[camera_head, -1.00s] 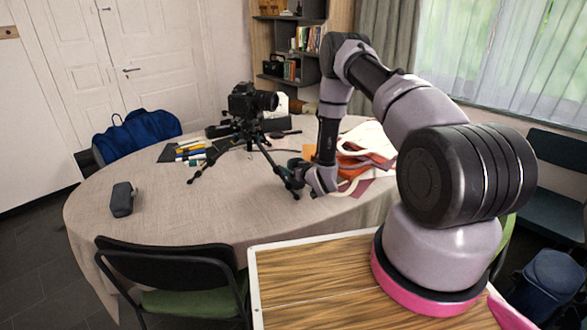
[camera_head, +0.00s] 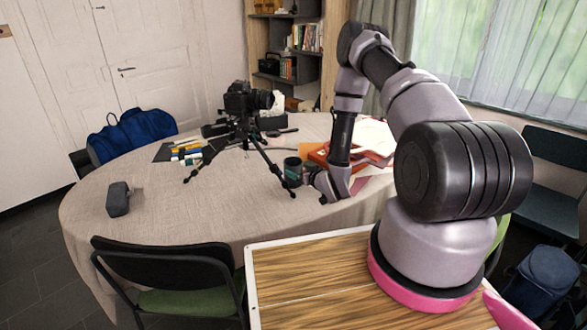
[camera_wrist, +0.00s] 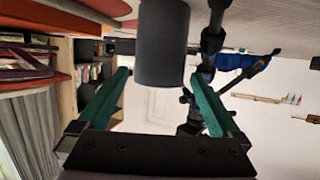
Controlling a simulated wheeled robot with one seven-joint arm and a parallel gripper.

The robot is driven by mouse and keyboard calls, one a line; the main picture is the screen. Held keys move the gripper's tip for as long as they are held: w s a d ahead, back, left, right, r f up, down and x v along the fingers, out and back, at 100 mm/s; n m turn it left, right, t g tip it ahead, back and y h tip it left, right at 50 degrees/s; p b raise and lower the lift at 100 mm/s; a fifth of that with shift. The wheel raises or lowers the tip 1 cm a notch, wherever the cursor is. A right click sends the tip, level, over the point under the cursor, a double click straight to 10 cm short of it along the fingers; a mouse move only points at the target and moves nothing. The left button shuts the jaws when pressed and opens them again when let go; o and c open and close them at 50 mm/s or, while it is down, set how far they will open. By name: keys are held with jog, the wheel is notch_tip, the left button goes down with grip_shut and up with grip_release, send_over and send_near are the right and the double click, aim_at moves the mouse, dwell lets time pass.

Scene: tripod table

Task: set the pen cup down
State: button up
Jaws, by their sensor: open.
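The pen cup (camera_head: 292,168) is a dark cylinder standing upright on the round table (camera_head: 220,200), just right of the tripod's legs. In the wrist view, which is upside down, the cup (camera_wrist: 162,42) shows large and plain, with its base against the tabletop. My gripper (camera_head: 308,176) is beside the cup, on its right in the head view. Its two green fingers are spread wide in the wrist view (camera_wrist: 160,75), one to each side of the cup's near end. They do not appear to touch it. The cup's inside is hidden.
A camera on a black tripod (camera_head: 243,125) stands close to the cup's left. Books and papers (camera_head: 372,145) lie behind my forearm. A dark case (camera_head: 118,199) is at the left edge. The front left tabletop is clear.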

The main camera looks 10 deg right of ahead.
jog(key=v, duration=0.3)
jog(key=shift+s, duration=0.15)
jog(key=w+d+r+m+g+h, duration=0.1)
jog(key=w+d+r, duration=0.15)
jog(key=r, duration=0.55)
jog(key=w+d+r+m+h, duration=0.1)
jog(key=w+d+r, duration=0.15)
jog(key=r, duration=0.55)
jog(key=s+d+r+m+g+h, duration=0.2)
jog(key=s+r, duration=0.1)
jog(key=r, duration=1.2)
jog(key=s+a+r+m+g, duration=0.1)
jog(key=s+r+m+g, duration=0.1)
jog(key=s+r, duration=0.95)
jog(key=s+a+r+g+y, duration=0.1)
jog(key=s+r, duration=0.1)
jog(key=s, duration=0.8)
jog(key=s+a+r+m+g+y, duration=0.1)
jog(key=s+a+r, duration=0.1)
jog(key=s, duration=0.8)
jog(key=shift+a+r, duration=0.3)
jog(key=shift+r, duration=0.45)
